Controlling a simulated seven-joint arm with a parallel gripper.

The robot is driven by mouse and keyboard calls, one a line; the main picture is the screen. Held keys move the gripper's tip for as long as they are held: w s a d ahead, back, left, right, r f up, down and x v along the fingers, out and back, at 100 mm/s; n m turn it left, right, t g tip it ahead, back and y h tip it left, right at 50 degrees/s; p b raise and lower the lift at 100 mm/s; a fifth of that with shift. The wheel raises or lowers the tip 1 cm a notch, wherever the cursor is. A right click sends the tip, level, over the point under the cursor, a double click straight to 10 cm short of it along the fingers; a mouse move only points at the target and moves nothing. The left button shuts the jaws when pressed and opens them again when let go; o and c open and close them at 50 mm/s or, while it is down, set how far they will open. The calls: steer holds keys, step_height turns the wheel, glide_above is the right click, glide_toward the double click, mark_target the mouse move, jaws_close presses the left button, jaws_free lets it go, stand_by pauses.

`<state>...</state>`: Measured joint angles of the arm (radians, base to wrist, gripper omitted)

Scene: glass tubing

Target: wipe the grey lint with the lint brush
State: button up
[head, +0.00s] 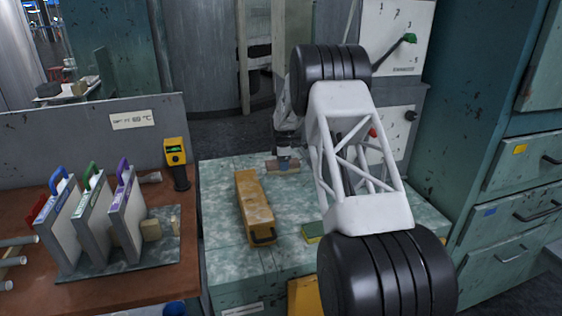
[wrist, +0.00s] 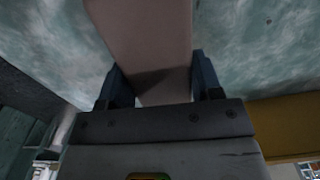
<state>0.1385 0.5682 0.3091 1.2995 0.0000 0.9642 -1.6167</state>
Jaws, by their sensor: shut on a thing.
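My gripper (head: 284,161) is low over the far part of the mottled green worktop (head: 215,190). It is shut on a pinkish-brown block (head: 283,168), which seems to be the body or handle of the lint brush. In the wrist view the dark fingers of my gripper (wrist: 163,86) press on both sides of the block (wrist: 142,35), which extends away from the jaws. The bristles or wiping face do not show, and I cannot tell whether it touches the worktop. I cannot make out the grey lint in either view; my arm hides part of the worktop.
A long yellow-brown box (head: 254,200) with a black handle lies left of my arm. A rack of upright panels (head: 105,215) and a yellow handheld meter (head: 175,155) stand on the left table.

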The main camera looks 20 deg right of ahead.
steer(key=shift+s, duration=3.5)
steer(key=shift+s+a, duration=0.2)
steer(key=shift+w+a, duration=0.15)
steer(key=shift+a, duration=0.5)
steer(key=shift+w+d, duration=0.1)
steer(key=shift+w, duration=0.35)
steer(key=shift+w+f, duration=0.1)
steer(key=shift+w, duration=6.25)
step_height(320, 180, up, 8)
steer(key=shift+r, duration=0.25)
